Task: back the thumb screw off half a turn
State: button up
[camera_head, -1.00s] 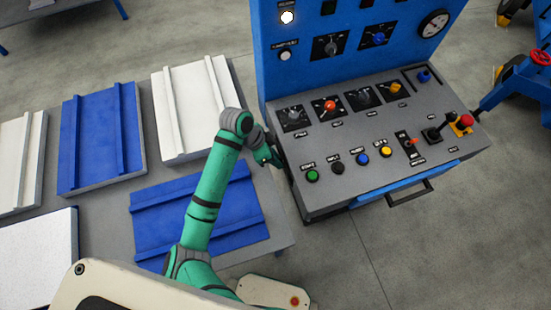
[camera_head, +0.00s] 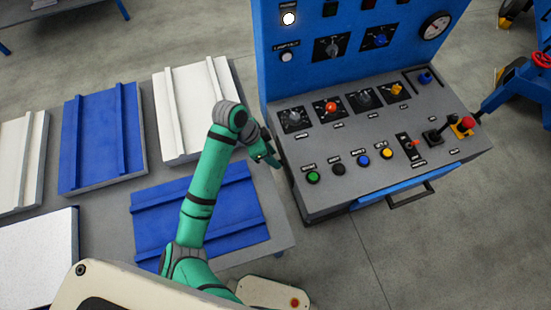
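The labels are too small to read, so I cannot tell for sure which part is the thumb screw. A small blue knob (camera_head: 425,78) stands beside a dark slot at the far right corner of the console's sloped top; it may be the thumb screw. My gripper (camera_head: 272,160) is at the console's left edge, beside the sloped top and well away from that knob. It is small and dark in this view, and its fingers do not show clearly. I see nothing held in it.
A blue upright panel (camera_head: 350,75) rises behind. Blue and white panels lie on the grey table (camera_head: 105,235) at left. A drawer handle (camera_head: 410,196) sticks out in front.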

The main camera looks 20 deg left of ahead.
jog(key=v, duration=0.7)
jog(key=shift+a+r, duration=0.1)
jog(key=shift+r, duration=0.05)
